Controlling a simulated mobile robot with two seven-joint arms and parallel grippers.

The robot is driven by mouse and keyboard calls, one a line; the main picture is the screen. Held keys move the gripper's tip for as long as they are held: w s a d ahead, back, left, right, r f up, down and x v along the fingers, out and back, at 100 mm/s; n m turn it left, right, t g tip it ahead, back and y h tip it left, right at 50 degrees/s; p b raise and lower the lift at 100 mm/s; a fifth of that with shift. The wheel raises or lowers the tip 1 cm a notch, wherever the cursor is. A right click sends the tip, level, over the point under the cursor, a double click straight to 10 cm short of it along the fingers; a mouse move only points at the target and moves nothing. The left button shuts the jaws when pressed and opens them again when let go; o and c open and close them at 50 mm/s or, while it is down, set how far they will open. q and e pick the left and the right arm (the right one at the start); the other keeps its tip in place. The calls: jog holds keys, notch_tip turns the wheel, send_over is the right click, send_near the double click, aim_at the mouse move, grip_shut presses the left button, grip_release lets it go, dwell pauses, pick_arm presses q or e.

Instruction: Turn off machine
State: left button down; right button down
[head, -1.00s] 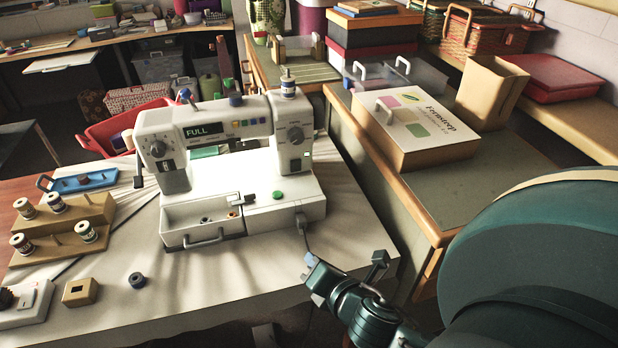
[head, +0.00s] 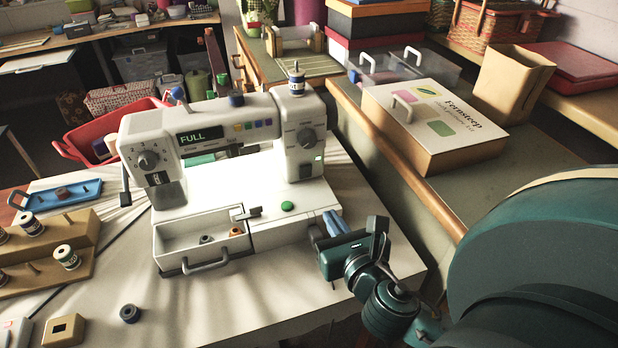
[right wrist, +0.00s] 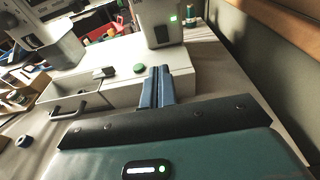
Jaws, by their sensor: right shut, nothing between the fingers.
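The white sewing machine (head: 225,135) stands on the pale cloth-covered table. Its display reads "FULL". A green round button (head: 287,206) sits on the bed at its right; the button also shows in the right wrist view (right wrist: 140,68). A small green light (head: 319,158) glows low on the right column. My right gripper (head: 334,222) is shut and empty, at the front right corner of the machine, to the right of the green button. In the right wrist view its blue fingers (right wrist: 161,84) lie together just right of the button; whether they touch the machine is unclear. My left gripper is not seen.
An open drawer (head: 215,252) with small parts juts from the machine's front. Thread spools stand on a stepped wooden rack (head: 50,240) at left. A boxed kit (head: 435,125) lies on the side counter at right. The table front is mostly clear.

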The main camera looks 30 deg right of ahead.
aim_at(304, 170)
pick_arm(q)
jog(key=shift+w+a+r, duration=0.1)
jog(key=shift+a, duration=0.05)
pick_arm(e)
jog(key=x, duration=0.9)
jog(key=r+x, duration=0.1)
jog(key=x, duration=0.3)
jog(key=shift+w, duration=0.4)
pick_arm(q)
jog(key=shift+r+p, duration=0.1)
jog(key=shift+p, duration=0.2)
pick_arm(e)
jog(key=shift+r, duration=0.1)
jog(key=shift+w+r+p, duration=0.15)
jog(key=shift+r+p, duration=0.05)
jog(key=shift+p, duration=0.25)
jog(key=shift+w+d, duration=0.1)
jog(key=shift+w, duration=0.05)
jog(key=shift+f, duration=0.15)
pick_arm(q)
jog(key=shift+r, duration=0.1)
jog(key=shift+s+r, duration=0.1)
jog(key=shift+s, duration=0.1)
